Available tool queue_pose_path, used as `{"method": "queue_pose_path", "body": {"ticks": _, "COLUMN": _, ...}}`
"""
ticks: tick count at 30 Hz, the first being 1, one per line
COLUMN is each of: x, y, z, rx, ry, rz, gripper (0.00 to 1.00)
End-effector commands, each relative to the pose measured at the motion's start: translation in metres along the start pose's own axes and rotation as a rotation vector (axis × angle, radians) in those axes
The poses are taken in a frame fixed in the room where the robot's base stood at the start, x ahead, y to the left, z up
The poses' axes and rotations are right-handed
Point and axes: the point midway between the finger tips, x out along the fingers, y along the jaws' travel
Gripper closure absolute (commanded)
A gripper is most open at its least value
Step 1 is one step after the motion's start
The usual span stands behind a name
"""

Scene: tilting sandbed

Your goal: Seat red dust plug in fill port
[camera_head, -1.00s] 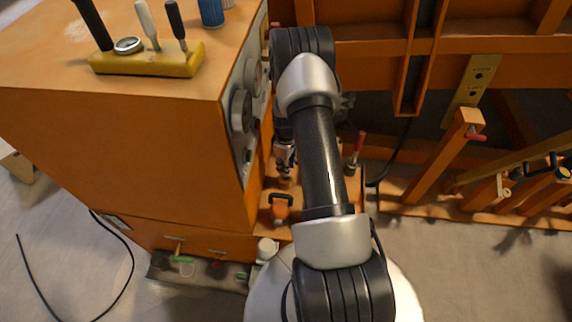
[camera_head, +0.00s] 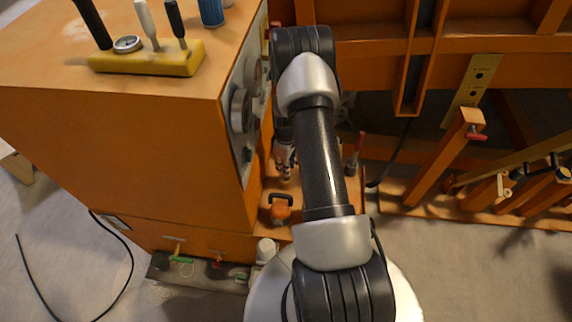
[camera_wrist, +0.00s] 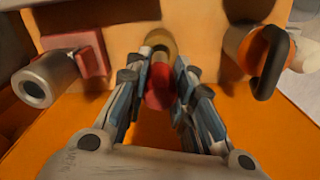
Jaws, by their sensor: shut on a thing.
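The red dust plug (camera_wrist: 158,92) is between my gripper's fingers in the wrist view. My gripper (camera_wrist: 160,66) is shut on it. A round brass fitting, which looks like the fill port (camera_wrist: 160,40), lies straight beyond the plug on the orange block's face. The plug's far end overlaps the fitting in the picture; I cannot tell whether it is inside it or just in front. In the head view my gripper (camera_head: 284,160) is low beside the orange cabinet, partly hidden by my arm, with brass (camera_head: 286,177) showing just below it.
In the wrist view a grey metal cylinder on a red block (camera_wrist: 90,52) is at left, and an orange cap with a black handle (camera_wrist: 268,60) at right. In the head view the cabinet (camera_head: 120,150) stands close left; a red-handled lever (camera_head: 355,150) is close right.

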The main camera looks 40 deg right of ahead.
Motion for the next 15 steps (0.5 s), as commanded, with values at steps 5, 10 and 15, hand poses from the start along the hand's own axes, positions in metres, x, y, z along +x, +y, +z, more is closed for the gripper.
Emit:
{"method": "queue_pose_path", "body": {"ticks": 5, "x": 0.004, "y": 0.0, "z": 0.0, "rx": 0.0, "ry": 0.0, "rz": 0.0, "gripper": 0.94}}
{"method": "queue_pose_path", "body": {"ticks": 10, "x": 0.009, "y": 0.0, "z": 0.0, "rx": 0.0, "ry": 0.0, "rz": 0.0, "gripper": 0.94}}
{"method": "queue_pose_path", "body": {"ticks": 15, "x": 0.013, "y": 0.0, "z": 0.0, "rx": 0.0, "ry": 0.0, "rz": 0.0, "gripper": 0.94}}
